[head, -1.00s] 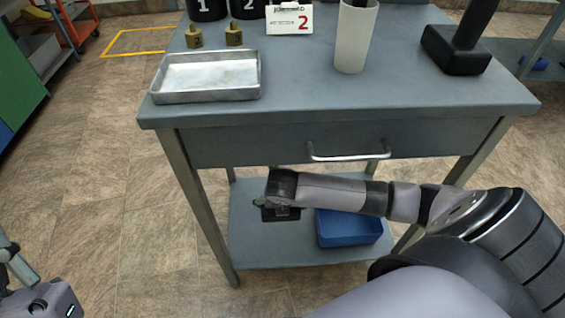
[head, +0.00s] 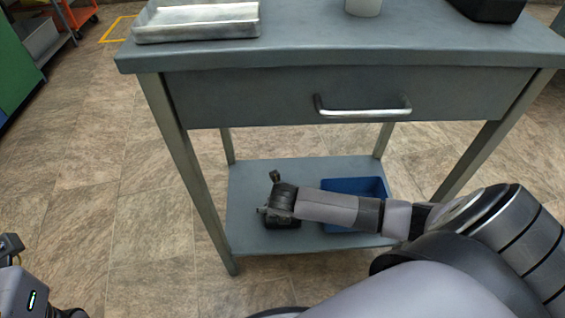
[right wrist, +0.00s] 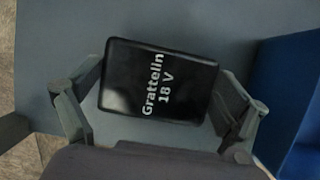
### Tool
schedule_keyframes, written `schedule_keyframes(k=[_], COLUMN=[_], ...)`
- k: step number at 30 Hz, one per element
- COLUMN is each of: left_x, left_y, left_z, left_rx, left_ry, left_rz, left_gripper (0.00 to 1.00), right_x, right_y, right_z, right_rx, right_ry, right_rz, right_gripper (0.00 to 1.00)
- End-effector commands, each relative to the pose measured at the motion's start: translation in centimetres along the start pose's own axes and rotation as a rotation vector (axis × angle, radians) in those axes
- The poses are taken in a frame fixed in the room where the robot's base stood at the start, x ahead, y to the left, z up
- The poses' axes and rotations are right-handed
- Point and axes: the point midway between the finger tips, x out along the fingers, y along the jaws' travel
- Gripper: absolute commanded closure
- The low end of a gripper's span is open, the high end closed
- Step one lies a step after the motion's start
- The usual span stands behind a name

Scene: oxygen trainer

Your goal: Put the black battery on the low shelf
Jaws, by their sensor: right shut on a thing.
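The black battery (right wrist: 150,62), lettered "Grattelin 18 V", lies between the fingers of my right gripper (right wrist: 165,105) in the right wrist view. The gripper is shut on it. In the head view my right gripper (head: 277,212) reaches over the low shelf (head: 250,185), and the battery (head: 287,246) shows as a dark block beneath it, at the shelf's left front part. I cannot tell whether the battery touches the shelf. Part of my left arm's end (head: 22,285) shows at the lower left edge; its finger opening is not clear.
A blue bin (head: 355,187) stands on the shelf right of the battery, partly hidden by my right arm. The workbench (head: 250,95) above has a drawer with a metal handle (head: 362,112). A metal tray (head: 200,35) sits on top. The shelf's left rear is clear.

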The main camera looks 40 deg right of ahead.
Motion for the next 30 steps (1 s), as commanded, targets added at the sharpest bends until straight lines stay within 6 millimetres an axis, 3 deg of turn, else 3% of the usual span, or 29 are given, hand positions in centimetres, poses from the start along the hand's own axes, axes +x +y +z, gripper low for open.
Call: schedule_keyframes(k=[2,11,12,15,25,30], left_x=[0.0,0.3,0.2,0.2,0.2,0.3], left_y=[0.0,0.0,0.0,0.0,0.1,0.0], left_z=[0.0,0.0,0.0,0.0,0.0,-0.1], left_rx=[0.002,0.002,0.002,0.002,0.001,-0.001], left_ry=[0.013,0.013,0.013,0.013,0.013,-0.012], left_rz=[0.005,0.006,0.006,0.006,0.006,-0.004], left_gripper=[1.0,1.0,1.0,1.0,1.0,1.0], right_x=[0.8,0.7,0.8,0.8,0.7,-1.1], right_y=[0.0,0.0,-0.1,-0.1,0.0,0.0], right_z=[-0.2,-0.2,-0.3,-0.3,-0.3,-0.1], right_rx=[0.001,0.0,0.0,0.0,0.0,-0.001], right_ry=[-0.002,-0.002,0.0,0.0,-0.001,-0.001], right_rz=[0.0,0.0,-0.001,-0.001,-0.001,0.001], right_gripper=[0.48,0.48,0.06,0.0,0.0,0.0])
